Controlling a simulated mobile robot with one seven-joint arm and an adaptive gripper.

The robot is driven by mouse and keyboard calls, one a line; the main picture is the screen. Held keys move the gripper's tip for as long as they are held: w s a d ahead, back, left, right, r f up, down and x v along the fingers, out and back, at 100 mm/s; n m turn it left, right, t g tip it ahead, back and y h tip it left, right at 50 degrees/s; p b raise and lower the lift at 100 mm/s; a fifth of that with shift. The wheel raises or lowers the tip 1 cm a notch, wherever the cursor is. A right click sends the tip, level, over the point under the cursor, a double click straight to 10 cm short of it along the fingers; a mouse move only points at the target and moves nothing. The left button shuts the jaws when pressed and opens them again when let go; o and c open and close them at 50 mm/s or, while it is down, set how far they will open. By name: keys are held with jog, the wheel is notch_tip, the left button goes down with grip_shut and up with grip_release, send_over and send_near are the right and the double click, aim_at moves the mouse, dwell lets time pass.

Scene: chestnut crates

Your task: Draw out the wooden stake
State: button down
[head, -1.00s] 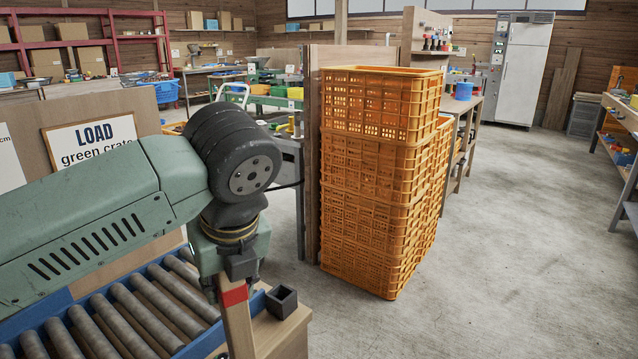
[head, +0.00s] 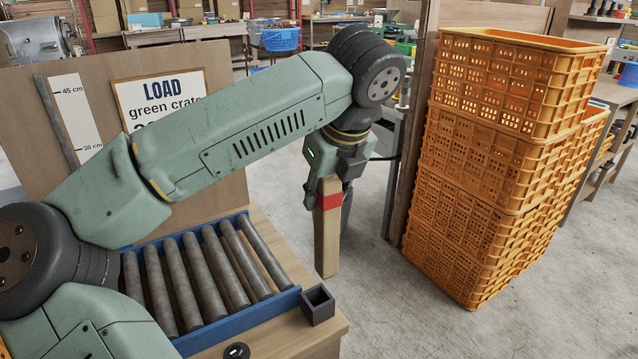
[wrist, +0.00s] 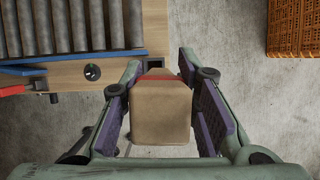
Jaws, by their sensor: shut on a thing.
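The wooden stake (head: 327,245) is a square light-wood post with a red band near its top. My gripper (head: 329,190) is shut on it around the upper part and holds it nearly upright. Its lower end shows in the head view, free of the small dark square socket (head: 318,304) at the bench corner. The socket looks open and empty. In the wrist view the stake's top (wrist: 160,112) sits between both fingers, and the socket (wrist: 184,65) shows partly beyond it.
A roller conveyor with a blue frame (head: 225,325) lies on the wooden bench (head: 335,330). A dark ring (head: 237,351) sits near the front. Stacked orange crates (head: 500,140) stand at the right beside a wooden panel (head: 415,130). Bare floor (head: 380,300) lies between bench and crates.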

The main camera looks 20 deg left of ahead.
aim_at(315, 242)
jog(key=shift+s+a+n, duration=0.15)
jog(key=shift+a+n, duration=0.15)
jog(key=shift+a, duration=0.65)
jog(key=shift+b, duration=0.4)
notch_tip(315, 242, down, 6)
jog(key=b, duration=0.5)
jog(key=shift+r, duration=0.15)
jog(key=shift+b, duration=1.05)
dwell(0.6)
jog(key=shift+f+b, duration=3.2)
jog(key=shift+f, duration=0.15)
jog(key=c, duration=1.2)
grip_release()
jog(key=shift+o, duration=0.2)
jog(key=shift+r, duration=0.1)
